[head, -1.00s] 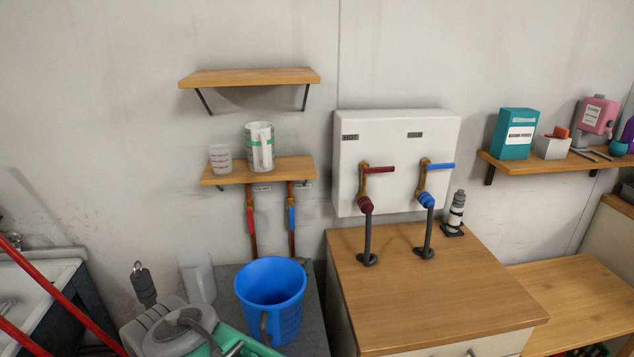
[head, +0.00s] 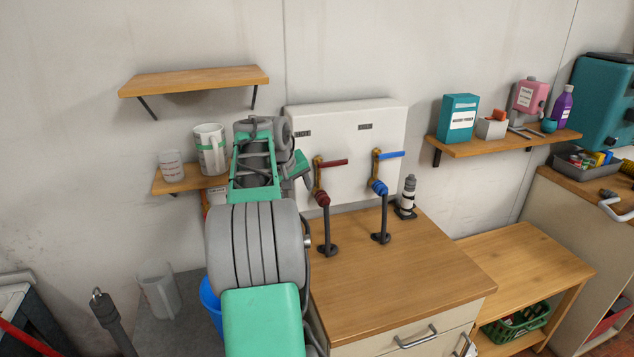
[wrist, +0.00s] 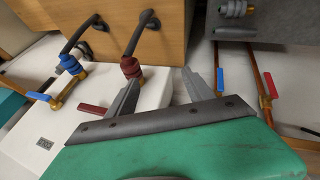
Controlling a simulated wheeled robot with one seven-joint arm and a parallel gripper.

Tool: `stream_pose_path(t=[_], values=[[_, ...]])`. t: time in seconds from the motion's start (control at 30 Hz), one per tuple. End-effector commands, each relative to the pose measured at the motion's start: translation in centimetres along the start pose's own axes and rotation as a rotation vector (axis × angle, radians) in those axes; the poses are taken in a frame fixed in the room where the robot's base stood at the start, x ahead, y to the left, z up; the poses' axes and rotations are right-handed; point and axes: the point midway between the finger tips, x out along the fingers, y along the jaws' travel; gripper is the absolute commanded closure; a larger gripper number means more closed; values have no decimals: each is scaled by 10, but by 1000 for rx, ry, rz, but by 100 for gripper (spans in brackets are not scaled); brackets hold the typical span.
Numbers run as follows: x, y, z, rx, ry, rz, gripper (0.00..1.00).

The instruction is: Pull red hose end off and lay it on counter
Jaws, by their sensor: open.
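The red hose end (head: 322,198) sits on the brass tap with the red lever, on the white wall panel. Its dark hose (head: 326,230) runs down to the wooden counter (head: 410,265). In the wrist view the red hose end (wrist: 130,67) is just beyond the tip of the left finger, not between the fingers. My gripper (wrist: 160,75) is open and empty. In the head view my arm hides most of the gripper, left of the red tap. The blue hose end (head: 379,188) is on the neighbouring tap.
A grey-and-white bottle (head: 406,195) stands at the counter's back right. The counter's front is clear.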

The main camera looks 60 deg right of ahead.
Motion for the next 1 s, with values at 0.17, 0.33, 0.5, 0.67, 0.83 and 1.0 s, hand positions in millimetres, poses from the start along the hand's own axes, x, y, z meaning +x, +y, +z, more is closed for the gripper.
stream_pose_path(t=[0.17, 0.33, 0.5, 0.67, 0.83, 1.0], values=[[21, 58, 7, 47, -26, 52, 39], [37, 65, 9, 51, -30, 57, 39], [68, 66, 10, 51, -32, 56, 39], [91, 67, 10, 51, -29, 56, 39], [100, 67, 10, 51, -26, 57, 39], [100, 67, 10, 51, -26, 56, 39]])
